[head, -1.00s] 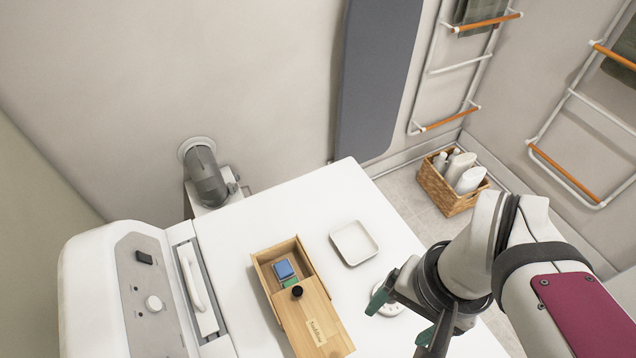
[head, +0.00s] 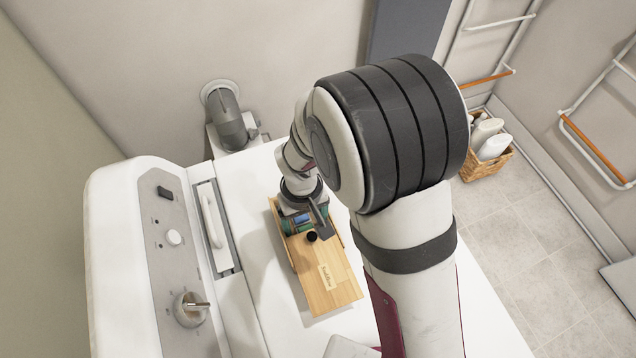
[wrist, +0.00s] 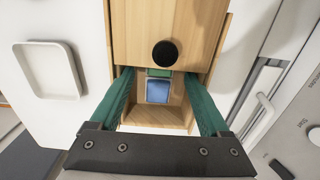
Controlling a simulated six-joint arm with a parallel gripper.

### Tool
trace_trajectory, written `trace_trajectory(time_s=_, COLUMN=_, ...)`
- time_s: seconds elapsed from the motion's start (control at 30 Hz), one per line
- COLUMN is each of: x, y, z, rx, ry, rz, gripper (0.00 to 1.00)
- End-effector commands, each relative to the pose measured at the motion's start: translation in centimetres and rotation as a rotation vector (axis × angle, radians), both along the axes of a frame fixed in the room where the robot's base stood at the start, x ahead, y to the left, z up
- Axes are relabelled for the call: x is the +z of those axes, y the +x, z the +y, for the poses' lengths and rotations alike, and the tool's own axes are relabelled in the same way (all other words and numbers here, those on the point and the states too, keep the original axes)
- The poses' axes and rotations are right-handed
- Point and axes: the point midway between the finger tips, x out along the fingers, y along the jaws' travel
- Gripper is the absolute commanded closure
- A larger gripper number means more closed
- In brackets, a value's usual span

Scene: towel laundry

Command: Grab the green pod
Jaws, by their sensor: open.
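The green pod (wrist: 159,72) lies in the open end of a wooden box (wrist: 160,117), close to the lid's edge and partly hidden by it in the wrist view. A blue pod (wrist: 157,92) lies right beside it. My gripper (wrist: 158,75) is open and empty, its two green fingers on either side of the pods and of the box opening. I cannot tell how far the fingertips reach down into the box. In the head view my gripper (head: 306,224) is over the box's open end and hides most of the pods.
The wooden lid (head: 325,277) with a black knob (wrist: 165,53) covers the rest of the box. A white dish (wrist: 48,70) stands beside the box on the white machine top. The machine's control panel (head: 170,270) is at the left. A wicker basket (head: 487,160) stands on the floor.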

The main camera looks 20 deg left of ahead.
Motion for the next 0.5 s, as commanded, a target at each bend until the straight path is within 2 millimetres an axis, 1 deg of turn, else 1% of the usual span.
trace_trajectory(time_s=0.03, x=-1.0, y=0.0, z=0.0, rx=0.0, ry=-0.003, rz=0.003, gripper=0.2)
trace_trajectory(time_s=0.1, x=-1.9, y=0.0, z=0.0, rx=0.0, ry=-0.001, rz=0.001, gripper=0.2)
trace_trajectory(time_s=0.2, x=-2.4, y=0.0, z=0.0, rx=0.0, ry=-0.001, rz=0.001, gripper=0.2)
trace_trajectory(time_s=0.33, x=-2.4, y=0.0, z=0.0, rx=-0.003, ry=0.0, rz=0.0, gripper=0.2)
trace_trajectory(time_s=0.37, x=-2.4, y=0.0, z=0.0, rx=-0.003, ry=0.001, rz=-0.001, gripper=0.22)
trace_trajectory(time_s=0.5, x=-2.4, y=0.0, z=0.0, rx=-0.004, ry=0.001, rz=-0.001, gripper=0.47)
